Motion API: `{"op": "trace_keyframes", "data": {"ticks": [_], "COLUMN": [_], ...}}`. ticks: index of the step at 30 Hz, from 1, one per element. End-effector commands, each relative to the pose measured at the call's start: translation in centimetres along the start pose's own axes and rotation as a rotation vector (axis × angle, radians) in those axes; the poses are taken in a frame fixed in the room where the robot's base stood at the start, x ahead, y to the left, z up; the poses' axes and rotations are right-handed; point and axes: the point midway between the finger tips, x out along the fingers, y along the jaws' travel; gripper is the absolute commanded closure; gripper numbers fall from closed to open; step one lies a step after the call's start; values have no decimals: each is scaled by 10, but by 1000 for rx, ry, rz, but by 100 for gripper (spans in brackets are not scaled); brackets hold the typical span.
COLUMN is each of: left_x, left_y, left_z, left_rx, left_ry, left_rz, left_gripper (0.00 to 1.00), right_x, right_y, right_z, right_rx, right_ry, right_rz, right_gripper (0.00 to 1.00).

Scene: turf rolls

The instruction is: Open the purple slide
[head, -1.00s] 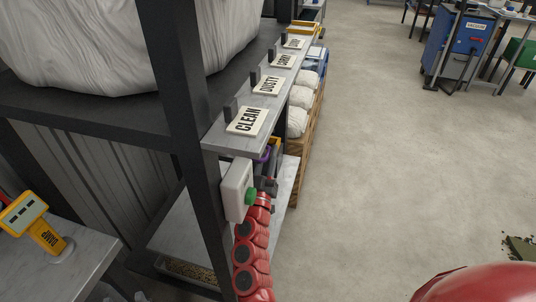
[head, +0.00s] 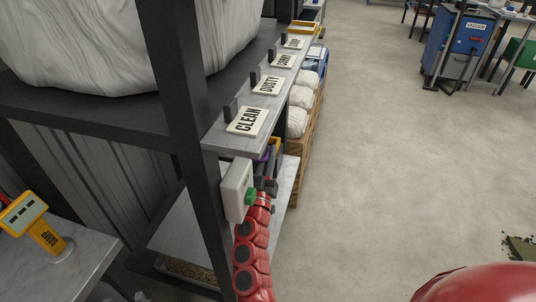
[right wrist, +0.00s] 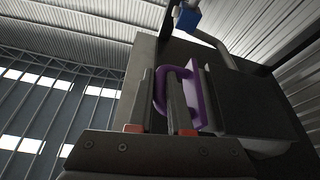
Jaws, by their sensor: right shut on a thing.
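The purple slide shows in the right wrist view as a looped purple handle (right wrist: 196,100) on a dark box-like fitting. My right gripper (right wrist: 162,90) is shut on the handle's near bar, which lies between its two fingers. In the head view only a small bit of purple (head: 263,153) shows, beneath the labelled shelf edge. There my right gripper (head: 269,184) is beside it, partly hidden by a white box with a green button (head: 237,190). My left gripper is not in view.
A dark shelf post (head: 185,110) stands close left of my right arm. The shelf edge with the CLEAN sign (head: 247,121) overhangs the gripper. White bags (head: 298,120) lie beyond in a wooden crate. Open floor (head: 390,170) lies to the right.

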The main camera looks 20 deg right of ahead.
Motion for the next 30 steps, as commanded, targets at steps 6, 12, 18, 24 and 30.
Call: {"op": "trace_keyframes", "data": {"ticks": [6, 12, 18, 24, 30], "left_x": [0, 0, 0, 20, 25], "left_y": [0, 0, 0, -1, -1], "left_z": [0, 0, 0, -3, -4], "left_rx": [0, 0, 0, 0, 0], "left_ry": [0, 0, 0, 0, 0], "left_rz": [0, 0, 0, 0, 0], "left_gripper": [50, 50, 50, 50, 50], "right_x": [0, 0, 0, -1, -4], "right_y": [0, 0, 0, 30, 52], "right_z": [0, 0, 0, 2, 9], "right_rx": [0, 0, 0, -5, -1], "right_ry": [-1, -1, -1, -4, -2], "right_rz": [-1, -1, -1, 2, 1], "right_gripper": [100, 100, 100, 100, 100]}}
